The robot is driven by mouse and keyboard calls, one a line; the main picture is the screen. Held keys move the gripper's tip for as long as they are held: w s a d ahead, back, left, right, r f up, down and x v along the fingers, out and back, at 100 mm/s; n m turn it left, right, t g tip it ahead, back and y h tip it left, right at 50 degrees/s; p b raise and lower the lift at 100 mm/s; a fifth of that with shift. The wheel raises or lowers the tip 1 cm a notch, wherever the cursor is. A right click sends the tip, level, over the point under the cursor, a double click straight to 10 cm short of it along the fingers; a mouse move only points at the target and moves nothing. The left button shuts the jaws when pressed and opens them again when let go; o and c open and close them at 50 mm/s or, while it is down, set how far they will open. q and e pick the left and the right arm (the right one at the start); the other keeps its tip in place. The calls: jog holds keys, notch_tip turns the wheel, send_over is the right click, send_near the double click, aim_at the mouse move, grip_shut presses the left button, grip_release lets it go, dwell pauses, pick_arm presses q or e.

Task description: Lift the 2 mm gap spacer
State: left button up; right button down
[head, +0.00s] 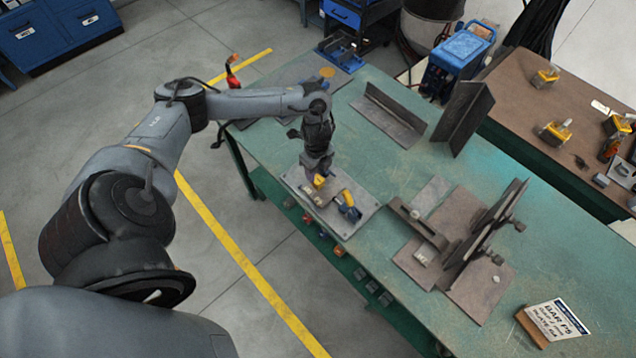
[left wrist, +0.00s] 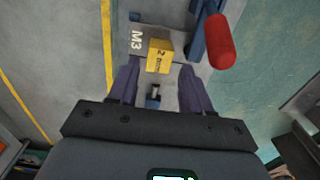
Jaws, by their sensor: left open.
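The 2 mm gap spacer is a yellow block (left wrist: 159,55) with a "2 mm" marking in the left wrist view. It sits on a grey plate (left wrist: 140,17), beside a white "M3" marking. In the head view the spacer (head: 319,181) shows just below my left gripper (head: 317,171). In the left wrist view my left gripper (left wrist: 158,70) is open, its two fingers on either side of the spacer's near part. I cannot tell whether they touch it. My right gripper is in neither view.
A blue tool with a red handle (left wrist: 220,42) stands close right of the spacer. The grey plate (head: 365,203) lies at the green table's (head: 565,255) left edge. Angle pieces (head: 390,115) and a fixture (head: 470,245) stand farther right.

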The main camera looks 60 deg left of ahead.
aim_at(318, 179)
pick_arm(q)
jog(key=shift+d+f+b, duration=0.15)
jog(key=shift+f, duration=1.35)
jog(key=shift+d+f+b, duration=0.1)
jog(key=shift+f+b, duration=0.05)
jog(key=shift+f, duration=1.35)
jog(key=shift+r, duration=0.1)
jog(key=c, duration=0.8)
